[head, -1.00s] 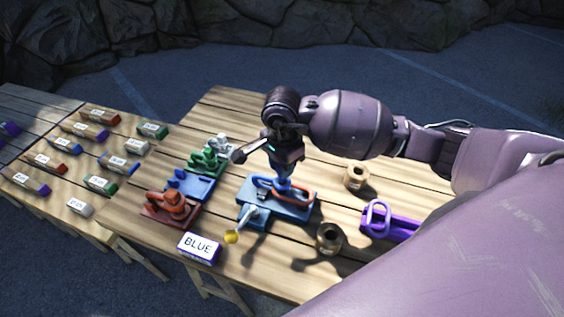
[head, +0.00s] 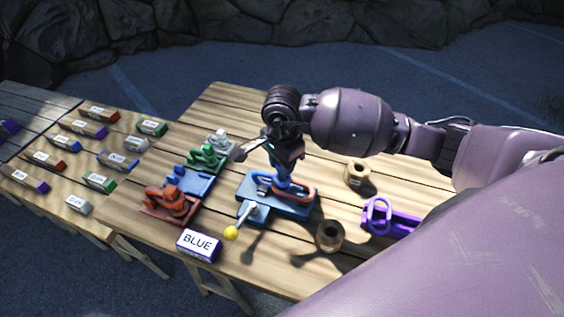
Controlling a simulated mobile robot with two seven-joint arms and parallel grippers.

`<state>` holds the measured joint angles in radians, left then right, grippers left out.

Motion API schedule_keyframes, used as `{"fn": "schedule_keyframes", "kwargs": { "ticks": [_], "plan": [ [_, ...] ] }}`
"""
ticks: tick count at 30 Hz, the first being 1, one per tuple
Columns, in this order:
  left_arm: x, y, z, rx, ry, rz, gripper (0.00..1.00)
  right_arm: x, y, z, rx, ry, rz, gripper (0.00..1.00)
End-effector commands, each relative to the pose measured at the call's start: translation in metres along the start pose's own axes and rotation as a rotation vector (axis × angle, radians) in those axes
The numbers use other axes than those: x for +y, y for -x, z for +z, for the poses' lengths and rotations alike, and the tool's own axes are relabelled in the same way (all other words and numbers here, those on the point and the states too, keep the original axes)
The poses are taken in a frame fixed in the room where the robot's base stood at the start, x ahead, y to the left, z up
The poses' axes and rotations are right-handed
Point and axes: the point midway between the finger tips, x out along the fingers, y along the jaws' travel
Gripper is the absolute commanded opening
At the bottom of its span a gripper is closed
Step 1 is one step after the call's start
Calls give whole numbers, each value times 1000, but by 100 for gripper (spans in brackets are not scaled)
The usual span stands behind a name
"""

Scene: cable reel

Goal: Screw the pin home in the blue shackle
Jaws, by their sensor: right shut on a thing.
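The blue block (head: 252,188) stands on the near table and carries the blue shackle, mostly hidden under my gripper. An orange oval link (head: 305,192) lies around the blue upright part there. My right gripper (head: 283,170) points down over the block and is shut on the top of this upright blue piece, which seems to be the pin (head: 283,184). The jaws hide its head, so I cannot tell how deep the thread sits. A light rod with a yellow ball end (head: 231,233) sticks out from the block's front left. My left gripper is not in view.
Red (head: 168,205), blue (head: 190,182), green (head: 205,157) and white (head: 218,143) fittings stand left of the block. Labelled blocks fill the left table.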

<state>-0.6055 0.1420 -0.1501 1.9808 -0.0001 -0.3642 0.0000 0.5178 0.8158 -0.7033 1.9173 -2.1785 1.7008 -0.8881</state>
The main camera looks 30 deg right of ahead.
Motion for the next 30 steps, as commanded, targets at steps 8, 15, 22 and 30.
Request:
{"fn": "schedule_keyframes", "kwargs": {
  "ticks": [8, 15, 22, 30],
  "plan": [
    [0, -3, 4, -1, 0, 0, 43, 0, -4, 0, 0, 0, -1, 0],
    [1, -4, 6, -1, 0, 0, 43, 0, -6, 0, 0, 0, -1, 0],
    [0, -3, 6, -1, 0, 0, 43, 0, -5, 0, 0, 0, -1, 0],
    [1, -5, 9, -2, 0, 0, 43, 0, -8, 0, 0, 0, -1, 0]
  ]
}}
